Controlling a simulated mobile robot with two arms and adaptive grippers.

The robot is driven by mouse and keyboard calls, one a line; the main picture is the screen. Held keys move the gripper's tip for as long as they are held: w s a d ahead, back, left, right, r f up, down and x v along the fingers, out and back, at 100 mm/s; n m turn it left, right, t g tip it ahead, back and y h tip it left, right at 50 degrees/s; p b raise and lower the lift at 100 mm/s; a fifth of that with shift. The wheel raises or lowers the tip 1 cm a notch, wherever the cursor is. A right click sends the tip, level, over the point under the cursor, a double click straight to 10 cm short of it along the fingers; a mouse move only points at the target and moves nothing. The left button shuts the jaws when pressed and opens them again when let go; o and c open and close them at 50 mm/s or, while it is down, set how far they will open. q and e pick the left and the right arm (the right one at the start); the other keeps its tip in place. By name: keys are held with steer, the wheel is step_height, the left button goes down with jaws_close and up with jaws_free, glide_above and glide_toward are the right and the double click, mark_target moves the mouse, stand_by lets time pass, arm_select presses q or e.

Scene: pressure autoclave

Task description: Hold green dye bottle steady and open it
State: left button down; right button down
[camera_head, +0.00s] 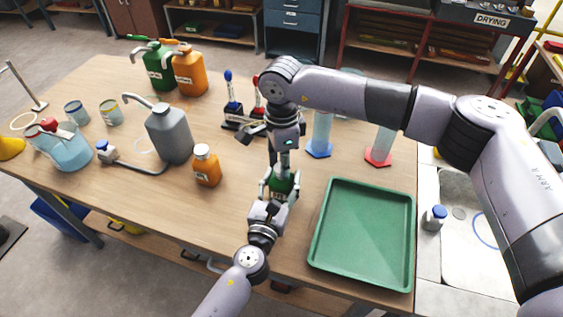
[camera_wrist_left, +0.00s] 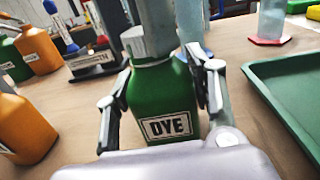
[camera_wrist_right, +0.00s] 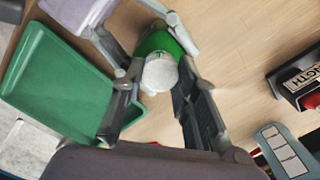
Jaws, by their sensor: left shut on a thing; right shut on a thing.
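The green dye bottle (camera_wrist_left: 163,98) stands upright on the table with its white cap (camera_wrist_left: 138,48) on top and a DYE label on its front. It also shows in the head view (camera_head: 283,184) and from above in the right wrist view (camera_wrist_right: 158,42). My left gripper (camera_head: 280,190) is shut on the bottle's body, one finger on each side. My right gripper (camera_head: 284,163) comes down from above and is shut on the white cap, which shows in the right wrist view (camera_wrist_right: 160,73). The right gripper partly hides the cap in the head view.
A green tray (camera_head: 362,235) lies close on the right. An orange bottle (camera_head: 206,168) and a grey jug (camera_head: 168,135) stand to the left. Cylinders with blue (camera_head: 319,150) and red (camera_head: 378,158) bases stand behind. Bare tabletop lies between the orange bottle and my left gripper.

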steer(key=n, duration=1.5)
steer(key=shift+n, duration=0.4)
steer(key=shift+r, duration=0.15)
steer(key=shift+r, duration=1)
